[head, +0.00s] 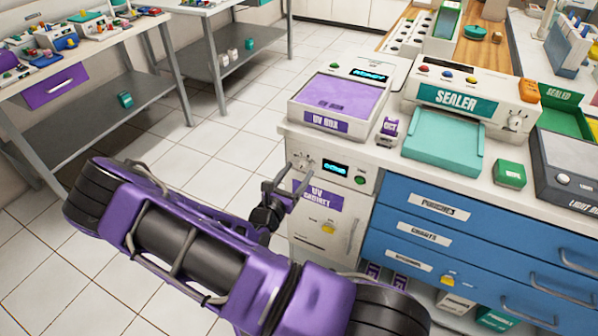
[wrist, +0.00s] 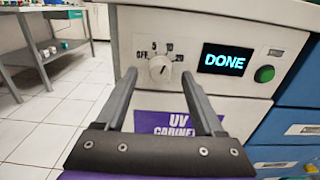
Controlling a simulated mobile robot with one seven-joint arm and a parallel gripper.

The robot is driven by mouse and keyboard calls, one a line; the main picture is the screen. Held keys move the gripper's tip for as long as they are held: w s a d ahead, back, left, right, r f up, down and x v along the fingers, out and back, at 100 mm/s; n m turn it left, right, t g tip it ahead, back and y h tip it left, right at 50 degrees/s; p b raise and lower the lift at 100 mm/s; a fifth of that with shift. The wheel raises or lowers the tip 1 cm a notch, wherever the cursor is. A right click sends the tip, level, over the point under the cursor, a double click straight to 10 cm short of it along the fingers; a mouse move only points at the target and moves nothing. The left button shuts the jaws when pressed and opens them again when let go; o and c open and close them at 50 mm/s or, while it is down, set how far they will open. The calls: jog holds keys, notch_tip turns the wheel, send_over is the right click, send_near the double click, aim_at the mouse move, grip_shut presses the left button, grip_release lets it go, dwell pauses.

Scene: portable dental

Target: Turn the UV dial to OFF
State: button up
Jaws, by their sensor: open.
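The UV dial (wrist: 160,68) is a pale round knob on the front of the white UV cabinet (head: 322,224). Marks OFF, 5, 10 and 20 run around it, with OFF at its left. I cannot tell surely which mark its pointer faces. In the head view the dial (head: 302,162) is small, just beyond my fingertips. My gripper (wrist: 159,78) is open and empty, its two fingers apart on the left and right of the dial in the wrist view. It also shows in the head view (head: 286,186). Whether the fingertips reach around the knob is unclear.
A lit display (wrist: 223,60) reading DONE and a green button (wrist: 264,74) sit right of the dial. A purple UV CABINET label (wrist: 180,124) is below. Blue drawers (head: 440,230) stand to the right. Open tiled floor (head: 215,150) lies left.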

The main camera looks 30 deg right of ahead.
jog(key=shift+w+d, duration=0.45)
jog(key=shift+d, duration=0.1)
grip_shut()
